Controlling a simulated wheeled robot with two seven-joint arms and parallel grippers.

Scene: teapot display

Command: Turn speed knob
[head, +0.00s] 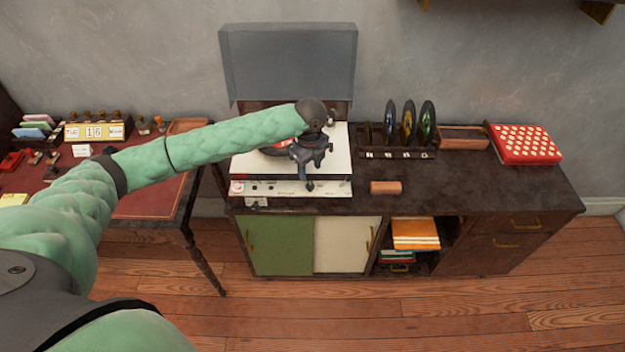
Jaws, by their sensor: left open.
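A white record player (336,150) with a raised, see-through grey lid (288,62) stands on the left end of the dark cabinet. Small knobs (254,187) line the left part of its front panel; I cannot tell which one is the speed knob. My left gripper (309,172) is open and points down over the right half of the player, to the right of these knobs. I cannot tell whether its fingertips touch the player. My forearm and gripper hide much of the platter and the tonearm area. My right gripper is not in view.
Records stand in a rack (398,153) right of the player. A brown block (386,187) lies near the cabinet's front edge, and a red patterned box (525,144) sits at the right. A red-topped desk (148,205) is at the left.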

